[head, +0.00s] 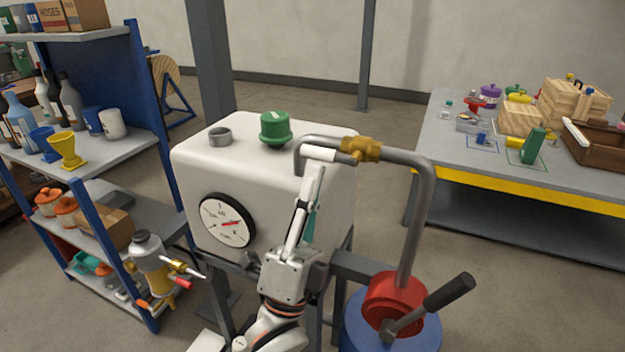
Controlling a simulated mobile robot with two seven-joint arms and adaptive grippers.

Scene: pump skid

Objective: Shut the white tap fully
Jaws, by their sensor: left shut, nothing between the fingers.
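The white tap is a brass valve body (367,149) on the grey bent pipe, with a white-sleeved lever (319,153). The lever points left from the valve and lies roughly alongside the top run of the pipe. My left gripper (316,170) is shut and empty, with its fingertips just below the white sleeve in the picture. I cannot tell whether they touch it. My right gripper is out of view.
A white tank (190,165) with a dial gauge (227,220) and green cap (275,128) stands behind my arm. A red pump with a dark lever (450,291) is at lower right. Shelves (88,165) stand left; a cluttered bench (440,150) stands right.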

